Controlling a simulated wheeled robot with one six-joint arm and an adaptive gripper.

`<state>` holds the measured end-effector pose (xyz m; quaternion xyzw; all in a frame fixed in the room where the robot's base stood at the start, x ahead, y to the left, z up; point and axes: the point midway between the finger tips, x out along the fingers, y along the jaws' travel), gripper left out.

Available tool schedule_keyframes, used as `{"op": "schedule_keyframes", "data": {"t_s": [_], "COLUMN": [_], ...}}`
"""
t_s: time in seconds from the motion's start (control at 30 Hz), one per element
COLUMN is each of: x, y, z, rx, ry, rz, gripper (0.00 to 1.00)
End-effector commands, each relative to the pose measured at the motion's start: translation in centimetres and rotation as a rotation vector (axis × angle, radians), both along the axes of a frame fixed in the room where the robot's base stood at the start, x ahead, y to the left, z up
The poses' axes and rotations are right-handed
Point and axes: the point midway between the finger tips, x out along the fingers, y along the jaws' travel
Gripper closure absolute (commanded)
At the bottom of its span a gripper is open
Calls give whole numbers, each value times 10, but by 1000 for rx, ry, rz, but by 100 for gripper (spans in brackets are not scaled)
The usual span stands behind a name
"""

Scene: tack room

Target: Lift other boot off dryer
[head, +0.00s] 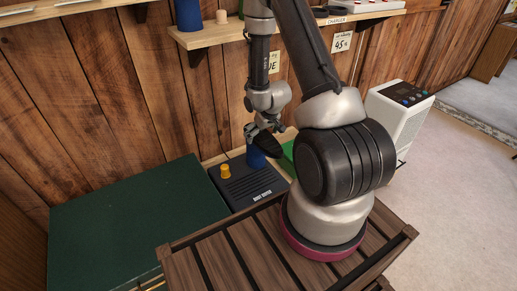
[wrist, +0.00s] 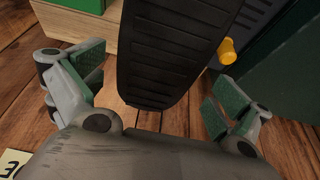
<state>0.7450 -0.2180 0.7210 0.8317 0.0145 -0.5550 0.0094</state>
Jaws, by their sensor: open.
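The dark boot dryer (head: 240,187) sits low against the plank wall. Its yellow peg (head: 225,172) is bare and also shows in the wrist view (wrist: 227,51). A boot with a blue shaft (head: 256,157) and a black sole (head: 268,143) stands upside down at the dryer's back right. My gripper (head: 259,128) is at the sole end of this boot. In the wrist view the ribbed black sole (wrist: 170,55) reaches down between my open green-padded fingers (wrist: 150,85), with gaps visible at both sides. My arm hides part of the dryer's surroundings.
A dark green box (head: 135,225) stands left of the dryer. A slatted wooden top (head: 225,255) lies in front. A white appliance (head: 402,115) stands right. A wooden shelf (head: 212,37) hangs above, holding a partly cropped blue object (head: 188,15). Open floor (head: 460,190) lies right.

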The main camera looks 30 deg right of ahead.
Motion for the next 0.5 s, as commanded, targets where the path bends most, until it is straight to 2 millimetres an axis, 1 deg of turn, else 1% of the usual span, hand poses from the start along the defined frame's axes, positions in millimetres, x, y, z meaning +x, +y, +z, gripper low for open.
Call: {"op": "schedule_keyframes", "data": {"t_s": [0.13,0.27,0.37,0.5], "x": [15,22,24,24], "y": [-3,-3,-3,-3], "z": [-20,-35,-39,-39], "rx": [0,0,0,-1], "ry": [2,2,0,0], "rz": [0,0,0,0], "gripper": [0,0,0,0]}}
